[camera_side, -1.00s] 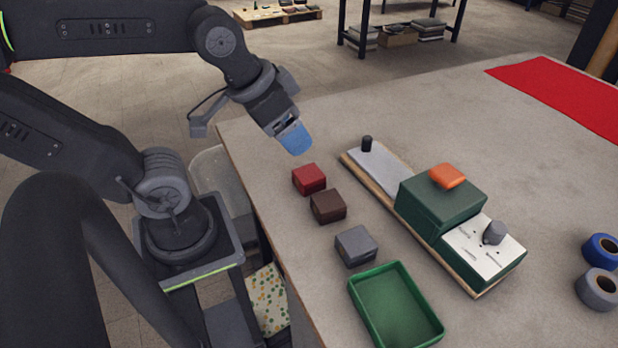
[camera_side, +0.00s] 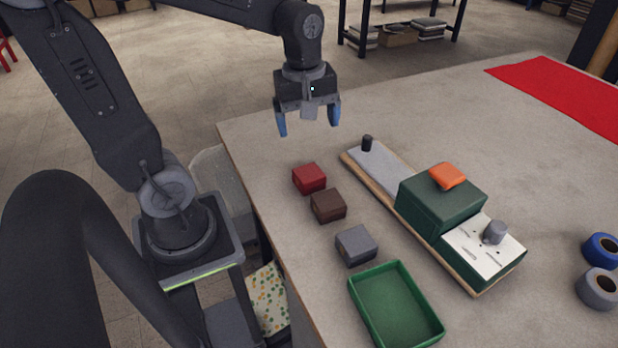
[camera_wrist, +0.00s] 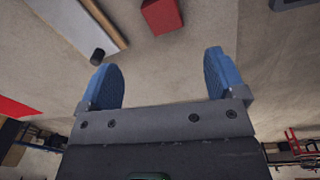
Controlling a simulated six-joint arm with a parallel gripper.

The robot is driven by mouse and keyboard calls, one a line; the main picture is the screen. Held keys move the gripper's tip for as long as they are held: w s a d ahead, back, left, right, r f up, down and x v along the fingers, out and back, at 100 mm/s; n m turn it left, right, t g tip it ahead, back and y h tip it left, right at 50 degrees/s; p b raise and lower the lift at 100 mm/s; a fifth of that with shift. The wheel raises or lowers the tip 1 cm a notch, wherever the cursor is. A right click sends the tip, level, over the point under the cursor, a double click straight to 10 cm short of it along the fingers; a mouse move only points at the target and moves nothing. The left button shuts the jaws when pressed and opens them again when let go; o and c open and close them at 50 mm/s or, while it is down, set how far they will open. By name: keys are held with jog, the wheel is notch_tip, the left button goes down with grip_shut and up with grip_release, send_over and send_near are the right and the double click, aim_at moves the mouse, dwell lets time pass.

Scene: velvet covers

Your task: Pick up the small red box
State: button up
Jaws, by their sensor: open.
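The small red box (camera_side: 309,178) sits on the table near its left edge. It also shows at the top middle of the wrist view (camera_wrist: 161,15), beyond the fingertips. My gripper (camera_side: 308,130) is open and empty, pointing down, above the table and higher in the picture than the red box. Its two blue fingers stand wide apart in the wrist view (camera_wrist: 163,78), with nothing between them.
A brown box (camera_side: 328,206) and a grey box (camera_side: 356,245) stand in line with the red one, then a green tray (camera_side: 352,290). To the right is a board (camera_side: 382,168) with an upright black peg (camera_side: 367,143) and a green block (camera_side: 440,205).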

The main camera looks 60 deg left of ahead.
aim_at(310, 174)
jog(key=f+n, duration=0.1)
jog(key=f, duration=0.4)
jog(key=f+n, duration=0.1)
jog(key=f, duration=0.4)
jog(key=w+a+f+n, duration=0.1)
jog(key=f, duration=0.4)
jog(key=shift+g, duration=0.4)
jog(key=c, duration=1)
